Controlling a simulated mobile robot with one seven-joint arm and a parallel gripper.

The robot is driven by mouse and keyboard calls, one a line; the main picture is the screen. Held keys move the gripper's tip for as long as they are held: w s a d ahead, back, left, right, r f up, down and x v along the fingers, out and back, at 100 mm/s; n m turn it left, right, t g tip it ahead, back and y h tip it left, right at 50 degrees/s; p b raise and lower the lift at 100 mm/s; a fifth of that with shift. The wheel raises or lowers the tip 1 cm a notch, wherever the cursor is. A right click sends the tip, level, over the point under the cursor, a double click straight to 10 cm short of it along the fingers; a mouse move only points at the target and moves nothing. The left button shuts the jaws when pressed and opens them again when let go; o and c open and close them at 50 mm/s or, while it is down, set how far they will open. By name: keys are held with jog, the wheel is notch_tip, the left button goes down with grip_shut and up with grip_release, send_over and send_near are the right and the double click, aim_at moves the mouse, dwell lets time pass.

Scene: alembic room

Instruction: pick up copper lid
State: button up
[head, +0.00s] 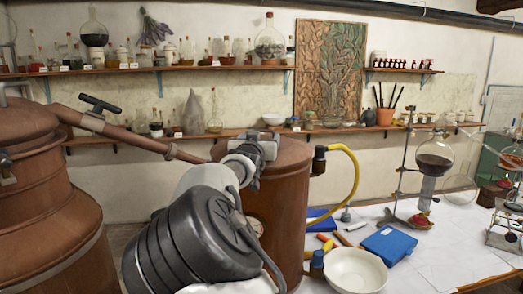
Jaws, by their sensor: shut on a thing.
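The copper lid (290,153) shows as the flat round brown top of a tall copper drum (290,215) in the middle of the head view. My gripper (250,153) is at the left part of the lid, shut on it. The fingertips are mostly hidden by my own wrist and arm, which cover the drum's left side. No gap shows between the lid and the drum, so I cannot tell whether it is raised.
A large copper still (45,215) stands at the left, its copper pipe (135,138) running toward the drum. A yellow hose (354,172) curves from a black fitting at the drum's right. A white table (440,245) holds a white bowl (355,271), a blue box (388,245) and glassware.

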notch_tip(320, 180, up, 10)
jog(key=p, duration=0.2)
jog(key=shift+r, duration=0.15)
dwell(0.4)
